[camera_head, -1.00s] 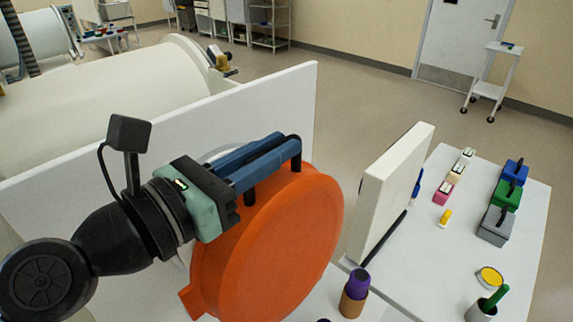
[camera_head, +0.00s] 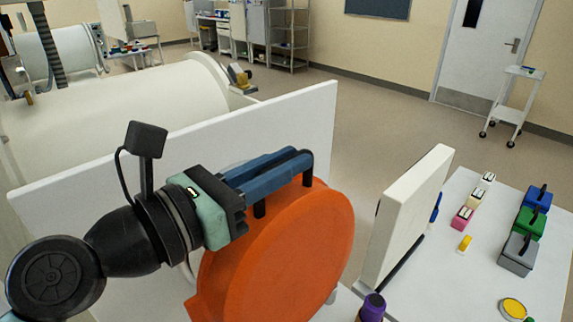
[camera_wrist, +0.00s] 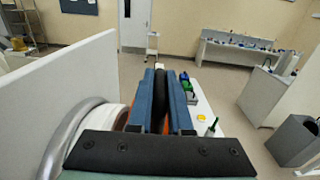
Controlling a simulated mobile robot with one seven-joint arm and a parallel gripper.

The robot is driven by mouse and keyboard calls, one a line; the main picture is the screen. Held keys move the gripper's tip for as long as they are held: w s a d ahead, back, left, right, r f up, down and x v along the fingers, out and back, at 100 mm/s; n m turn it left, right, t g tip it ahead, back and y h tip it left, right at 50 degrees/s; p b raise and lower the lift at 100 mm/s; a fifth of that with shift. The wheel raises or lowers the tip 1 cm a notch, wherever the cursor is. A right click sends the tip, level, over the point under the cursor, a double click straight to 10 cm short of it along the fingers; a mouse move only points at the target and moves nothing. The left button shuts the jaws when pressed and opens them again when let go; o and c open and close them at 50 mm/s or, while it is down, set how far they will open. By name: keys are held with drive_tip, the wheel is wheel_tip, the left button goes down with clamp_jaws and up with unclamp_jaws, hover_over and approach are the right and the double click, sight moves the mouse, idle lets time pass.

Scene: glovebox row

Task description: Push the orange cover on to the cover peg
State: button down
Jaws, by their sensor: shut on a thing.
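The large round orange cover (camera_head: 290,240) stands upright on edge in front of the white panel (camera_head: 290,118) in the head view. My gripper (camera_head: 301,164) is shut on the cover's black handle at its upper edge. In the wrist view the black handle (camera_wrist: 161,88) lies between my gripper's blue fingers (camera_wrist: 160,100), and only slivers of orange show. A pale round port (camera_wrist: 108,117) with a grey metal ring (camera_wrist: 62,132) shows left of the fingers. The cover hides most of what is behind it. I cannot make out the cover peg.
A cream upright board (camera_head: 405,215) stands close right of the cover. Beyond it a white table (camera_head: 480,255) holds blue, green and grey boxes (camera_head: 528,222) and small items. A purple-topped object (camera_head: 373,306) stands at the bottom. Open floor lies behind.

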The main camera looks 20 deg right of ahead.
drive_tip(key=shift+w+a+f+b, duration=0.1)
drive_tip(key=shift+w+a+b, duration=0.35)
drive_tip(key=shift+w+b, duration=0.6)
drive_tip(key=shift+w+a+f+b, duration=0.1)
drive_tip(key=shift+w+a+b, duration=0.35)
drive_tip(key=shift+w+b, duration=0.6)
drive_tip(key=shift+w+a+f+b, duration=0.1)
drive_tip(key=shift+w+a+b, duration=0.5)
drive_tip(key=shift+w, duration=0.8)
idle(2.2)
drive_tip(key=c, duration=0.8)
unclamp_jaws()
drive_tip(key=shift+d, duration=0.15)
drive_tip(key=shift+o, duration=0.2)
drive_tip(key=shift+f, duration=0.1)
